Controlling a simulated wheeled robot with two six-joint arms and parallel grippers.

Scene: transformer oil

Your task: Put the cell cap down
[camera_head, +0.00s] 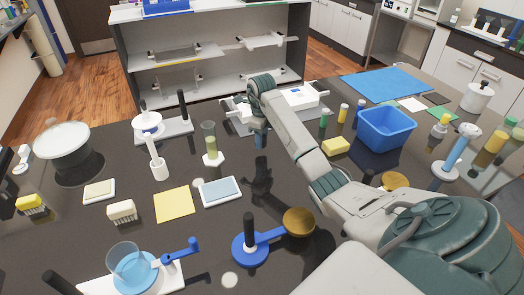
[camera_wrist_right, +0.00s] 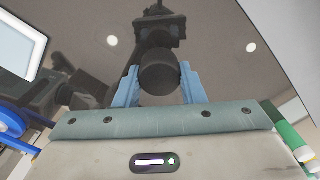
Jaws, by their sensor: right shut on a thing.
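My right gripper (camera_head: 261,140) hangs over the dark table near its middle, fingers pointing down. In the right wrist view its two blue fingers (camera_wrist_right: 160,88) are shut on a dark, round cell cap (camera_wrist_right: 159,72), held between the tips. In the head view the cap is too small and hidden to make out. The table surface below it is bare and shows a dark reflection of the arm. I cannot tell how high the cap is above the table. My left gripper is in neither view.
A clear cylinder with greenish liquid (camera_head: 210,142) stands left of the gripper. A white device (camera_head: 300,98) is behind it. A blue bin (camera_head: 386,130) and a yellow sponge (camera_head: 336,146) are to the right. A white-framed blue pad (camera_head: 221,191) and a blue-based stand (camera_head: 250,248) are nearer.

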